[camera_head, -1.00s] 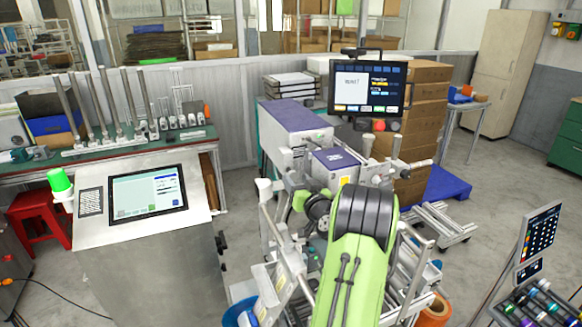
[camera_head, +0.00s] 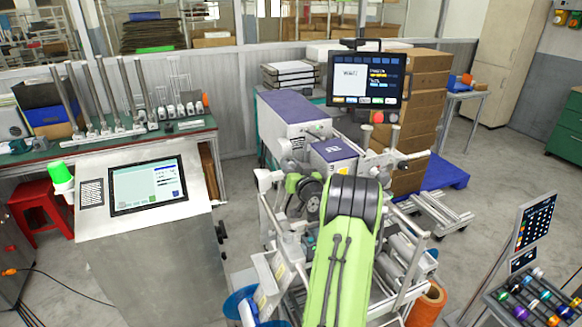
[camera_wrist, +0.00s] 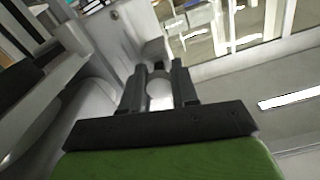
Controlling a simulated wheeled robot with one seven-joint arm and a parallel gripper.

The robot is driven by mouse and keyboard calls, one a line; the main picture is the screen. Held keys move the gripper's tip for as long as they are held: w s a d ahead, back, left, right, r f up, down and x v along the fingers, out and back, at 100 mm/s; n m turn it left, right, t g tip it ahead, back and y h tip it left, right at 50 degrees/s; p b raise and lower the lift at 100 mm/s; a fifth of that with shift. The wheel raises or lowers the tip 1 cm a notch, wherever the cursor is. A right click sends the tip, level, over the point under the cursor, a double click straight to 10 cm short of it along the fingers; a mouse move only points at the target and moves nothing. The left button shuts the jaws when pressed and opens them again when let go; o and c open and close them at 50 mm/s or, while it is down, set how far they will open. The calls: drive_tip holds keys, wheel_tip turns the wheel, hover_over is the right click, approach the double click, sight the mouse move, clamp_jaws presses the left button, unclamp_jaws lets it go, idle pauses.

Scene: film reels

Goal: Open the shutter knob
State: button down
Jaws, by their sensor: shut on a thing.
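In the wrist view, my gripper (camera_wrist: 163,70) has its two dark fingers closed around a pale, round knob (camera_wrist: 160,95). The knob sits between the fingers, in front of a light grey machine part (camera_wrist: 105,45). Only part of the knob shows; the fingers cover its sides. How far it is turned or pulled cannot be told.
A monitor (camera_head: 366,85) on a stand rises behind the arm. A steel console (camera_head: 150,245) with a touch screen stands on the left. Cardboard boxes (camera_head: 420,95) are stacked behind. Open floor lies beyond the machine's right side.

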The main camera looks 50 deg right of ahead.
sight(287, 152)
drive_tip(key=shift+r, duration=1.6)
drive_tip(key=c, duration=0.8)
unclamp_jaws()
drive_tip(key=shift+c, duration=0.2)
drive_tip(key=b+v, duration=0.6)
drive_tip(key=v, duration=0.9)
drive_tip(key=shift+s+a, duration=0.15)
drive_tip(key=shift+s, duration=0.2)
drive_tip(key=shift+f, duration=0.1)
